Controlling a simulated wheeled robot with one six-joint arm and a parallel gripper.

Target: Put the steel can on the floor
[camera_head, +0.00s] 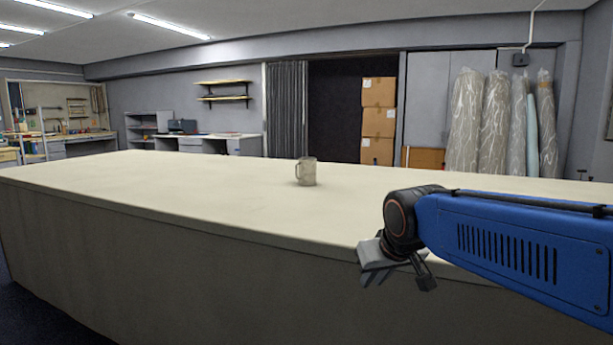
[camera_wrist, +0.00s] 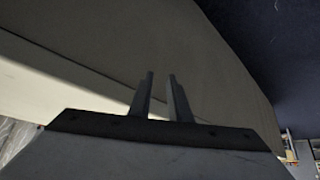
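A grey metal-looking can with a handle on its left side, like a mug (camera_head: 308,172), stands upright on the long cloth-covered table (camera_head: 150,195). It is the only thing I see on the tabletop. My gripper (camera_head: 398,280) hangs at the near edge of the table, to the right of the can and closer to me, apart from it. In the wrist view its two fingers (camera_wrist: 161,76) stand apart with nothing between them, facing the table's cloth side. The can is not visible in the wrist view. The dark blue floor (camera_head: 20,295) shows at the lower left.
Wrapped rolls (camera_head: 495,122) and stacked cardboard boxes (camera_head: 377,122) stand beyond the table. A workbench (camera_head: 85,140) and a desk (camera_head: 205,143) are along the back. The tabletop around the can is clear. Dark floor also shows in the wrist view (camera_wrist: 275,45).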

